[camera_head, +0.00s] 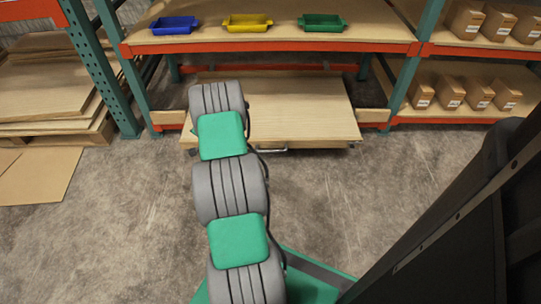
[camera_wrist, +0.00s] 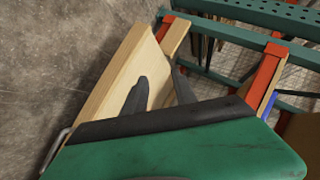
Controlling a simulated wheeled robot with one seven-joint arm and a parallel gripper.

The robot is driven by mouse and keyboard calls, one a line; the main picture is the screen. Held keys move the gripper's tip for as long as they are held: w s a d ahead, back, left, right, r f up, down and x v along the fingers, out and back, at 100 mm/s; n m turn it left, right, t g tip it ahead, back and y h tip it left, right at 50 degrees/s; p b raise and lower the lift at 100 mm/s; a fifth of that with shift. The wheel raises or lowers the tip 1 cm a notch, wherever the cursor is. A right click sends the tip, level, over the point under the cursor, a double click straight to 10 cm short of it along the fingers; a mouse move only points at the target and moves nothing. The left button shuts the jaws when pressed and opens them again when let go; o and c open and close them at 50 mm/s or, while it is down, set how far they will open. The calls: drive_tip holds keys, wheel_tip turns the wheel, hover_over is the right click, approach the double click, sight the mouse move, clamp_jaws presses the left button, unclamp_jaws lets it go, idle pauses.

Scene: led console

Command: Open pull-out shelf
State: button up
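The pull-out shelf (camera_head: 305,110) is a light wooden board low in the middle bay of the rack. Its front edge sticks out past the rack's front posts. A metal handle (camera_head: 270,150) sits on its front edge, partly hidden by my arm. In the wrist view the shelf (camera_wrist: 120,75) runs diagonally, with the handle (camera_wrist: 54,152) at lower left. My gripper (camera_wrist: 160,88) shows two dark fingers spread apart, with nothing seen between them. They are over or beside the board, away from the handle; contact cannot be told. In the head view my arm hides the gripper.
Blue (camera_head: 175,26), yellow (camera_head: 247,23) and green (camera_head: 322,23) bins stand on the shelf above. Cardboard boxes (camera_head: 465,93) fill the right bay. Wooden panels (camera_head: 45,85) are stacked at left. Teal posts (camera_head: 406,75) flank the bay. The concrete floor (camera_head: 350,200) in front is clear.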

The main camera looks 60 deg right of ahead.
drive_tip(key=s+d+f+m+h, duration=0.2)
drive_tip(key=s+d+f+m, duration=0.2)
drive_tip(key=s+d+f, duration=0.35)
drive_tip(key=m+g+h+b, duration=0.2)
drive_tip(key=m+h, duration=0.4)
drive_tip(key=m, duration=0.2)
approach(272, 151)
drive_tip(key=w+d+f, duration=0.1)
drive_tip(key=w+d, duration=0.1)
drive_tip(key=shift+g, duration=0.4)
drive_tip(key=b+x, duration=0.4)
drive_tip(key=x, duration=0.3)
drive_tip(key=shift+d, duration=0.45)
drive_tip(key=shift+c, duration=0.4)
clamp_jaws()
